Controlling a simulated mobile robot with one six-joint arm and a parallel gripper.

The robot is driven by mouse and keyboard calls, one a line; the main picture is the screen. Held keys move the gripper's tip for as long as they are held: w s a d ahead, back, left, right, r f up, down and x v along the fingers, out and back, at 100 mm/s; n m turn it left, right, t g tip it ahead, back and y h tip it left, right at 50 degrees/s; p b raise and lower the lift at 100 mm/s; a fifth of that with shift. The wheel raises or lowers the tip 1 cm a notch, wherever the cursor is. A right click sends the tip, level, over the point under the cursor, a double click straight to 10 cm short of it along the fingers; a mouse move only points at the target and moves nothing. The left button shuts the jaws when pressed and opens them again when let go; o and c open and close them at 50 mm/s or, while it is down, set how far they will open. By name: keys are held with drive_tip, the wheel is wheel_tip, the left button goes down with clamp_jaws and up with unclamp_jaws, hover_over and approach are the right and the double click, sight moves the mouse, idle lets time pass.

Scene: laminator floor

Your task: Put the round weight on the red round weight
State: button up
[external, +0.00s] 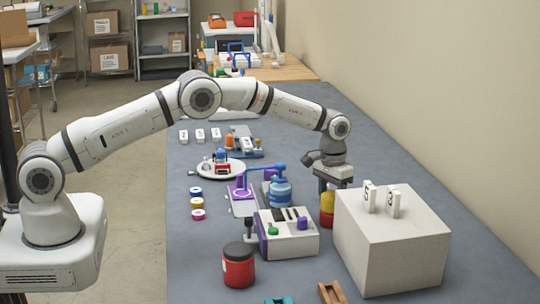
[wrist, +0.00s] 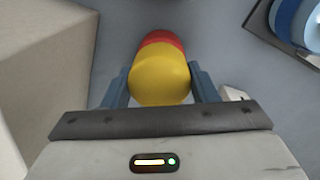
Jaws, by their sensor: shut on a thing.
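The yellow round weight (external: 327,202) is directly above the red round weight (external: 326,219), just left of the large white box. The two appear to touch in the external view, but I cannot tell for sure. In the wrist view the yellow weight (wrist: 160,77) sits between the two blue-grey fingers of my gripper (wrist: 160,88), which is shut on it. The red weight (wrist: 163,39) shows past its far edge; the rest is hidden beneath. In the external view my gripper (external: 324,187) points down, its fingertips partly hidden by the box.
The large white box (external: 390,245), carrying numbered white tags, stands close on the right. A blue round container (external: 281,193) and a grey device with knobs (external: 287,236) stand to the left. A red jar with a black lid (external: 238,267) stands nearer the front.

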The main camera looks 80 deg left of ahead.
drive_tip(key=shift+f, duration=0.15)
drive_tip(key=o, duration=1.2)
